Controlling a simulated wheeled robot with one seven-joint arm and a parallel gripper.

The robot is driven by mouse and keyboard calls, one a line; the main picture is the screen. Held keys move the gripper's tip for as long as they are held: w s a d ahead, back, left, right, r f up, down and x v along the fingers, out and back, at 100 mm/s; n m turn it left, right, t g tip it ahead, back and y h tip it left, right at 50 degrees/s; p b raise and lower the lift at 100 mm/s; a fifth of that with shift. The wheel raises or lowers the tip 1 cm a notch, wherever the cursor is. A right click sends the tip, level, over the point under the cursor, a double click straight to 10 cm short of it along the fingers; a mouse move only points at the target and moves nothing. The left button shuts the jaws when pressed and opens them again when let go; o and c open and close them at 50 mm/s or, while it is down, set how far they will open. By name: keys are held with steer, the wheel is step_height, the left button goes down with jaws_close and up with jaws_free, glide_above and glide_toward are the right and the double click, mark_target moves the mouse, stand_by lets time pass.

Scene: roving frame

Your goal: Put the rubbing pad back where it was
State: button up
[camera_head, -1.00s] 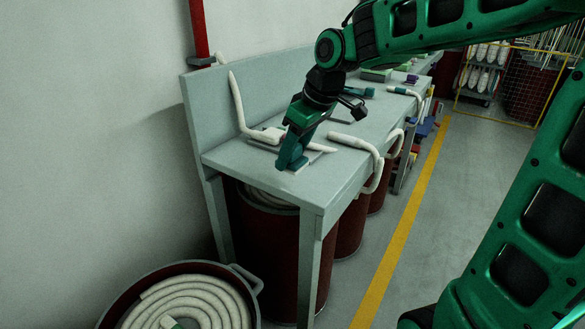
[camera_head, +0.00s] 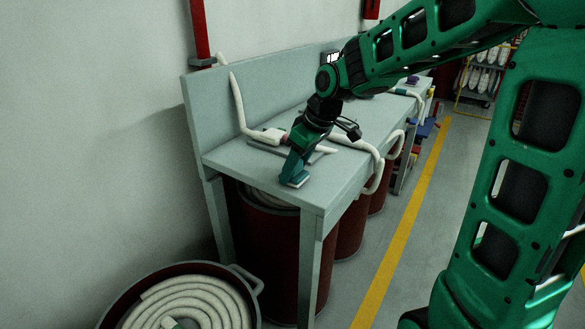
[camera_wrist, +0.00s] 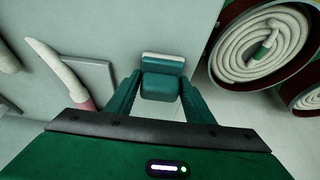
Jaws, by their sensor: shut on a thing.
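My gripper (camera_head: 292,168) is shut on the rubbing pad (camera_head: 296,183) above the near end of the grey bench (camera_head: 250,170), close to its front edge. In the wrist view the pad (camera_wrist: 162,85) is a teal block with a pale layer along its far side, held between my two teal fingers. The pad is at or just above the bench top; I cannot tell whether it touches. A flat grey plate (camera_wrist: 95,72) lies on the bench to the left of the pad in the wrist view.
A white hose (camera_head: 238,105) with a pinkish end lies across the bench, and another hose loop hangs over the front edge. A dark red tub (camera_head: 235,275) with a coiled hose stands on the floor at the near end. Red drums stand under the bench. The floor aisle right of the yellow line is free.

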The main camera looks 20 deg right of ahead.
steer(key=o, duration=1)
steer(key=v, duration=1.2)
steer(key=s+d+f+m+g+h, duration=0.1)
steer(key=s+d+f+m, duration=0.3)
steer(key=s, duration=0.5)
steer(key=s+d+f+m+g, duration=0.1)
steer(key=s+d+f+m, duration=0.4)
steer(key=s, duration=0.4)
steer(key=s+d+f+m+g+h, duration=0.1)
steer(key=s+d+f+m, duration=0.3)
steer(key=s, duration=0.5)
steer(key=shift+s+d+f+m+g+h, duration=0.35)
steer(key=shift+d+g, duration=0.15)
steer(key=shift+d, duration=0.15)
